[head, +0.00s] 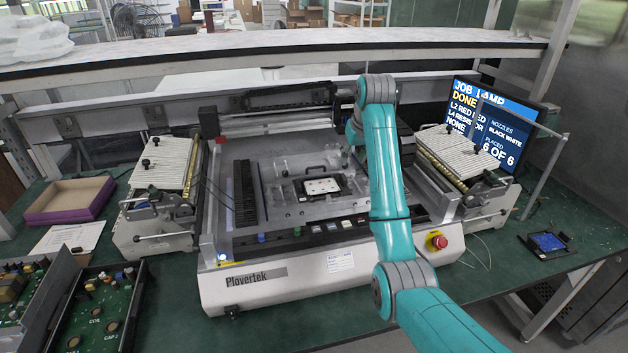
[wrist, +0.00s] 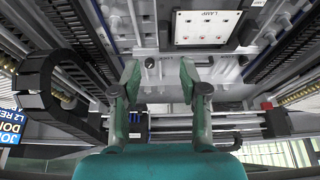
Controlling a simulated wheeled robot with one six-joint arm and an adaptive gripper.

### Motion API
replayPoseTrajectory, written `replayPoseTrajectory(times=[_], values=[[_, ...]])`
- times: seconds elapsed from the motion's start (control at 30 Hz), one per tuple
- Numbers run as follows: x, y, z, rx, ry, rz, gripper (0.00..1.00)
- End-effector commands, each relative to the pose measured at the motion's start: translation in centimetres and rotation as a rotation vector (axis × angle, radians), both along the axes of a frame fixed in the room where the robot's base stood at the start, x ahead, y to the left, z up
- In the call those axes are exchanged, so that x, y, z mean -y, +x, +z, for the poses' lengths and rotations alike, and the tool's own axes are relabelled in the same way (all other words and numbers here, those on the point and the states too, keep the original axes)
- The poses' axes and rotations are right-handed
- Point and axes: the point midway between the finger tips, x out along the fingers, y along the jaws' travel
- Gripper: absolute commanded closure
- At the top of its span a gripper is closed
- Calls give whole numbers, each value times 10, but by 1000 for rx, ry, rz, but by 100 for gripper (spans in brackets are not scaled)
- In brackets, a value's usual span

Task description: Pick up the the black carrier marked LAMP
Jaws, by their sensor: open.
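The black carrier (head: 341,180) sits on the bed of the grey placement machine (head: 285,207), with a white board bearing several small reddish parts lying in it. In the wrist view the carrier (wrist: 208,4) is at the top, right of centre, and the word LAMP shows on its board. My gripper (wrist: 159,72) is open and empty, its two teal fingers apart. The carrier lies beyond the fingertips, not between them. In the head view my teal arm comes down in front of the machine's right part, and the gripper's fingers cannot be made out.
Feeder banks (head: 161,162) flank the machine on both sides. A screen (head: 492,122) at the right reads DONE and 6 OF 6. A red stop button (head: 438,240) is on the front right. A purple tray (head: 70,200) stands left; a small black carrier with a blue board (head: 547,242) lies right.

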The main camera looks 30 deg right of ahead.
Motion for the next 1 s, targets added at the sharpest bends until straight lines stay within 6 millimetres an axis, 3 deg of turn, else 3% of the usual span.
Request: replayPoseTrajectory(times=[0.3, 1.0], values=[[4, 16, -40, -4, 2, 0, 56], [8, 48, -95, -1, 0, 0, 56]])
